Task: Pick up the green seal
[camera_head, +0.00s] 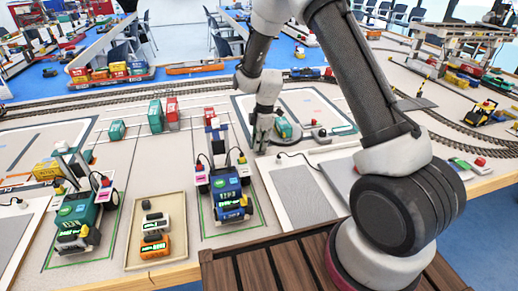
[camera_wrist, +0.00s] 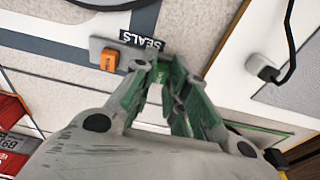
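My gripper (camera_wrist: 166,74) points down in the wrist view, its two fingertips close together at a small grey holder marked SEALS. Green (camera_wrist: 163,75) shows between the fingertips, probably the green seal, but the fingers hide most of it. I cannot tell whether they press on it. An orange seal (camera_wrist: 108,60) sits on the same holder (camera_wrist: 96,46), left of my fingers. In the head view my gripper (camera_head: 262,147) is low over the table, left of a small teal block (camera_head: 283,128); the green seal cannot be made out there.
A blue crane vehicle (camera_head: 228,192) and a tan tray (camera_head: 156,225) with small devices stand left of my gripper. A white plug with a cable (camera_wrist: 262,68) lies right of my fingers. Red and teal containers (camera_head: 172,114) stand farther back. Railway tracks cross behind.

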